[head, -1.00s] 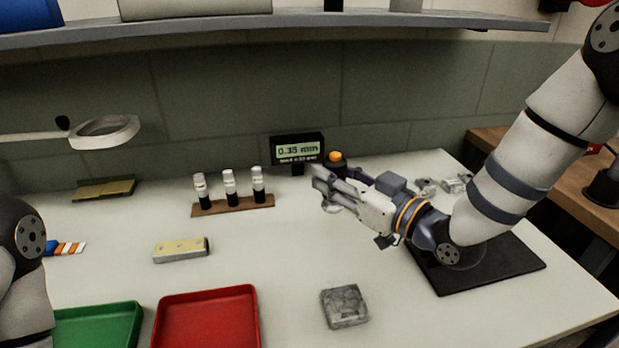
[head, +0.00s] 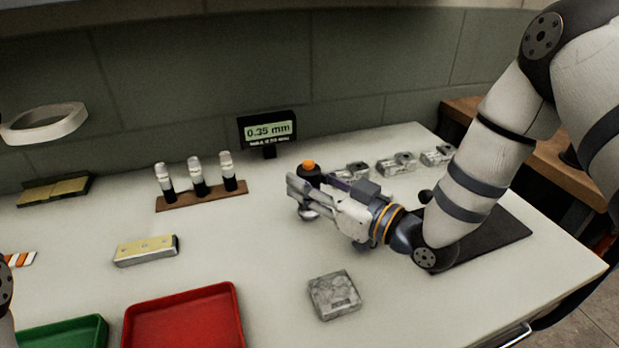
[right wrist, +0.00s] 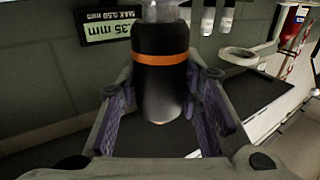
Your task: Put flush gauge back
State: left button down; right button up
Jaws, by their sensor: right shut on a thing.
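The flush gauge (head: 309,171) is a dark cylinder with an orange top and a pale metal foot. My right gripper (head: 302,193) is shut on it and holds it roughly upright over the white bench, in front of the display. The gauge display (head: 268,130) reads 0.35 mm. My left gripper is out of view.
A wooden rack (head: 202,195) holds three vials. A black mat (head: 485,240) lies partly under my right forearm. A grey block (head: 334,295), a red tray (head: 185,320) and a green tray (head: 62,335) are in front. Several metal pieces (head: 397,164) line the back right.

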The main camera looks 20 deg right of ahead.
jog(key=o, duration=1.2)
jog(key=shift+c, duration=0.2)
jog(key=shift+r, duration=0.9)
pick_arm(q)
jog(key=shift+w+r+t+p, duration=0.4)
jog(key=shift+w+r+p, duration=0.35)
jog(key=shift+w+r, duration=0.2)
pick_arm(e)
jog(key=v, duration=1.2)
jog(key=shift+f, duration=0.3)
